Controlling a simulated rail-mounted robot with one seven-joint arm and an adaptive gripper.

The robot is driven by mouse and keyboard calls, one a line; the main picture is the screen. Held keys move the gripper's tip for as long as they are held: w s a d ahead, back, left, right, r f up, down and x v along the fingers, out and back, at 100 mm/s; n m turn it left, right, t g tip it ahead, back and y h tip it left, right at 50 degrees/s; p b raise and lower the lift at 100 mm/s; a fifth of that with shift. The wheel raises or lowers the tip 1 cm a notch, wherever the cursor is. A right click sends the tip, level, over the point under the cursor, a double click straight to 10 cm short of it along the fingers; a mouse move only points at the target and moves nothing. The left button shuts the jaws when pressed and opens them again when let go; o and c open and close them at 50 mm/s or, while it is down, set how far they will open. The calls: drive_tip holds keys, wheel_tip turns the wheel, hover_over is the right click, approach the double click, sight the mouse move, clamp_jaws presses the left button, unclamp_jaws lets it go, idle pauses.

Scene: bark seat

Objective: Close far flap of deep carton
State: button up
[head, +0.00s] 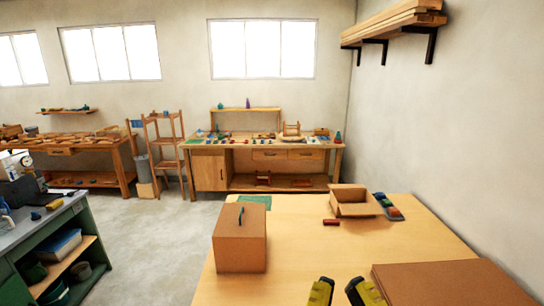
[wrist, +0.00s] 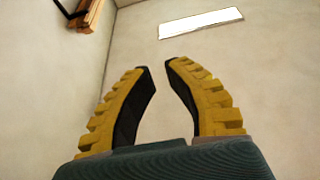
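My gripper (head: 340,287) is at the bottom edge of the head view, over the near part of the table. Its yellow and black fingers are apart with nothing between them; they also show in the wrist view (wrist: 159,68), pointing toward the wall. An open brown carton (head: 356,210) with spread flaps stands at the far side of the table, well beyond my gripper. A taller brown box (head: 240,245) with a dark green handle on top stands at the left. I cannot tell for certain which is the deep carton. The open carton's inside is mostly hidden.
A large flat brown panel or box top (head: 450,285) lies right of my gripper. A red block (head: 331,222) and a tray of coloured items (head: 389,207) are by the open carton. A green mat (head: 256,201) lies at the far left. The table's middle (head: 325,250) is clear.

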wheel_tip(320, 180, up, 13)
drive_tip(key=p, duration=0.9)
drive_tip(key=shift+f, duration=0.15)
